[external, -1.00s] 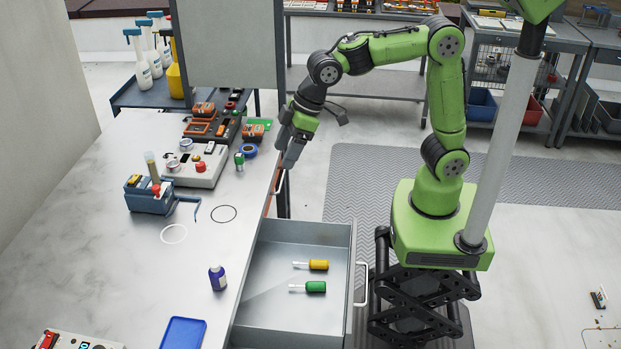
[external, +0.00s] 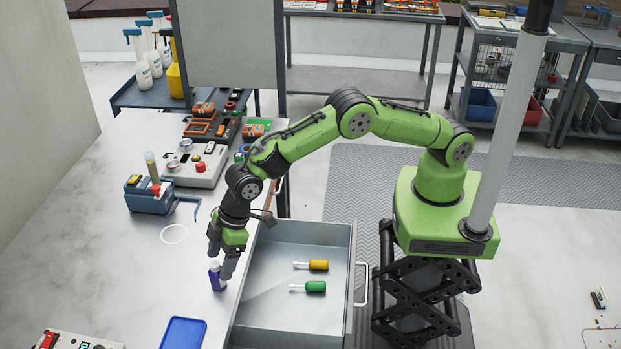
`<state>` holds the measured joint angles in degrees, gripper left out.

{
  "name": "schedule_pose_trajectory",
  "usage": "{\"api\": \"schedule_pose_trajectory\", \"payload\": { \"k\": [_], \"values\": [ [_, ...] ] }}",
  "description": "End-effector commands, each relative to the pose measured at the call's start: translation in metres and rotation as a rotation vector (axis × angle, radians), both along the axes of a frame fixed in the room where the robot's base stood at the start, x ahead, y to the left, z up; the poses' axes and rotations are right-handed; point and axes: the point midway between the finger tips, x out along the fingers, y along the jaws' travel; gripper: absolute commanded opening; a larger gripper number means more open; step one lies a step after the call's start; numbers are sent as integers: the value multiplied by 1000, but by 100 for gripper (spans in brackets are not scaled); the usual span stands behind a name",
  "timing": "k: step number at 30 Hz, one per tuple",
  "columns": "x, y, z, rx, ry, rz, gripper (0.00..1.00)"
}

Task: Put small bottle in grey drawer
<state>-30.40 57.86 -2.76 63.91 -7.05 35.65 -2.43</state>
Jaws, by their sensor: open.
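The small bottle (external: 216,279), dark blue-purple with a pale top, stands upright on the white worktop. My gripper (external: 220,269) points down at the bottle, with its open fingers at the bottle's upper part. One finger is on the right of the bottle; the other is partly hidden, and I cannot tell if either touches it. The grey drawer (external: 262,312) is pulled out to the right of the worktop. It holds a yellow-handled screwdriver (external: 317,265) and a green-handled screwdriver (external: 315,287).
A blue tray (external: 184,333) lies on the worktop in front of the bottle. A blue device (external: 150,200) and a white control box (external: 195,166) stand farther back. The drawer's handle (external: 362,285) sticks out to the right. The drawer's left and front floor is bare.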

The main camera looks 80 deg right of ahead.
Motion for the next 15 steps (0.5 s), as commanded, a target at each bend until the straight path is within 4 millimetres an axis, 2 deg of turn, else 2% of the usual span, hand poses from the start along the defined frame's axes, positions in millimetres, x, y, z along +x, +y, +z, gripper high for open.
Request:
{"api": "schedule_pose_trajectory", "payload": {
  "k": [3, 7, 15],
  "values": [
    [4, 7, -23, -2, 4, 1, 72],
    [11, 12, -42, -2, 2, 0, 72],
    [12, 13, -45, 0, 1, -1, 70]
  ]
}}
